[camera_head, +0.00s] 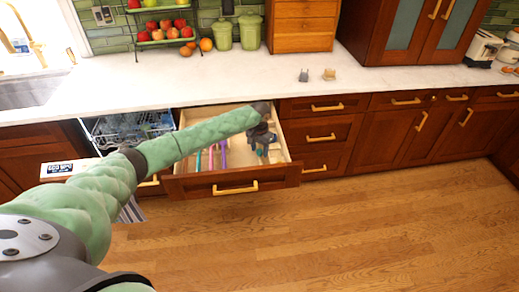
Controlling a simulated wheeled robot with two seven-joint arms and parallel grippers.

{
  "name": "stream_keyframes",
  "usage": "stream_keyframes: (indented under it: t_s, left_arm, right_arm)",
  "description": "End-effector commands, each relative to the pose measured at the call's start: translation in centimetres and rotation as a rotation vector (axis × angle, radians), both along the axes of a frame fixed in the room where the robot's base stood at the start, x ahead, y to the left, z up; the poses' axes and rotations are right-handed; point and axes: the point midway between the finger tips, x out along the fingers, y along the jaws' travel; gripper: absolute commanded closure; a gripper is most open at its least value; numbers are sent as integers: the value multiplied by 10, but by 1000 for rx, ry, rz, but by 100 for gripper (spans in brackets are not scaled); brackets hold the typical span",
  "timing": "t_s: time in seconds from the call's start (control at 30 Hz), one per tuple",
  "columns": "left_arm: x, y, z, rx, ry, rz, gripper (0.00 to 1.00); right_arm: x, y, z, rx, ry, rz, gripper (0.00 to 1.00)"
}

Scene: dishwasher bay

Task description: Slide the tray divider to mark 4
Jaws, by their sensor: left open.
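An open drawer (215,184) with a pale wooden interior juts out below the counter. Thin coloured strips stand or lie in it, among them a purple one (223,154); I cannot tell which part is the tray divider, and no numbered marks are readable. My left arm reaches across from the left over the drawer. My left gripper (264,151) is open, pointing down at the right part of the drawer interior. I cannot tell whether it touches anything there. The arm hides the drawer's back and part of its left side. My right gripper is out of view.
An open dishwasher rack (130,128) stands left of the drawer, partly behind my arm. The white counter (235,84) carries two small objects (316,75), green canisters (250,32) and a fruit stand (160,22). The wooden floor (370,225) in front is clear.

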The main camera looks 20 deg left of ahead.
Motion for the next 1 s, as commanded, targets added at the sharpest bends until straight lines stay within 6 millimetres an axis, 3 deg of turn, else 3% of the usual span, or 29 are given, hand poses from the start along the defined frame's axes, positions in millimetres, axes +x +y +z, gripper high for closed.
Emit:
stream_keyframes:
  t_s: [0.17,0.27,0.6,1.0]
  left_arm:
    - [1,0,11,0,-2,0,51]
    - [1,0,25,-1,-3,-1,51]
    - [1,0,68,0,-2,0,51]
    - [0,0,78,0,0,0,51]
  right_arm:
    - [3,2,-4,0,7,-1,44]
    - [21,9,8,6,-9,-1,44]
    - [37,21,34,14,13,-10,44]
    - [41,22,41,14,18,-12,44]
